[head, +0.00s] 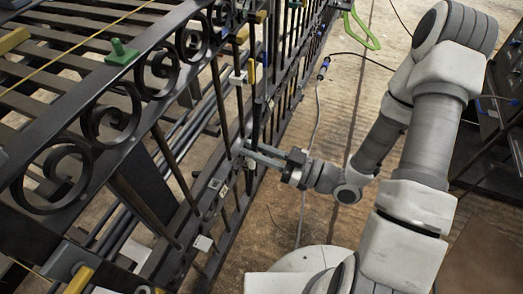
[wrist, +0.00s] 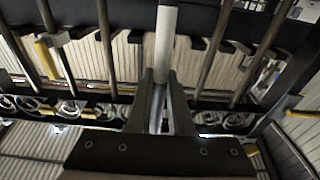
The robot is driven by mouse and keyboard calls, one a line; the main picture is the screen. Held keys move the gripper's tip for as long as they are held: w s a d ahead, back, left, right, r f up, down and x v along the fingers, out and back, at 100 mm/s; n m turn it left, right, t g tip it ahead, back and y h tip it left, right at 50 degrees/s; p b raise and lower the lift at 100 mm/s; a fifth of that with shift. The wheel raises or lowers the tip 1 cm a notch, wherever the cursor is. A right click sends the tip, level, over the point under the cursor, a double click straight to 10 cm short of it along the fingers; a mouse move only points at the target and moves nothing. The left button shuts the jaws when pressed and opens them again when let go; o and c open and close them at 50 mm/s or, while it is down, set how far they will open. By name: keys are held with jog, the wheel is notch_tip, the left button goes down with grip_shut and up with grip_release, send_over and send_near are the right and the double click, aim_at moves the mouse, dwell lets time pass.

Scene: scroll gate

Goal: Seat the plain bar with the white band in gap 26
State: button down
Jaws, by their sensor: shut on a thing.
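My gripper (head: 243,150) is at the side of the dark gate (head: 190,255), its fingers reaching in among the upright bars. In the wrist view the fingers (wrist: 160,95) are shut on a bar (wrist: 165,40), which shows a broad pale white stretch just beyond the fingertips. The bar runs up across a dark rail (wrist: 110,30) of the gate. In the head view the held bar is hard to pick out from the bars beside it. Its ends are not clearly seen, and I cannot tell whether it is seated. No gap number is readable.
Scrollwork rings (head: 110,115) line the gate's rail. A green clamp-like piece (head: 122,52) sits on the slatted surface at the left. Other bars stand close on both sides of my gripper. A green loop (head: 362,35) and a cable (head: 317,110) lie on the floor.

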jog(key=f+x, duration=0.1)
jog(key=x, duration=1.1)
jog(key=shift+a+f, duration=0.25)
jog(key=shift+f, duration=0.1)
dwell(0.5)
jog(key=shift+w, duration=0.15)
jog(key=shift+f+b, duration=1)
jog(key=shift+b, duration=0.05)
dwell(0.8)
jog(key=shift+w+a+h+p, duration=0.2)
jog(key=shift+a, duration=0.35)
jog(key=shift+w+a+h+p, duration=0.2)
jog(key=shift+a, duration=0.3)
dwell(0.9)
jog(key=c, duration=0.7)
grip_release()
jog(key=shift+c, duration=0.2)
jog(key=shift+f, duration=0.1)
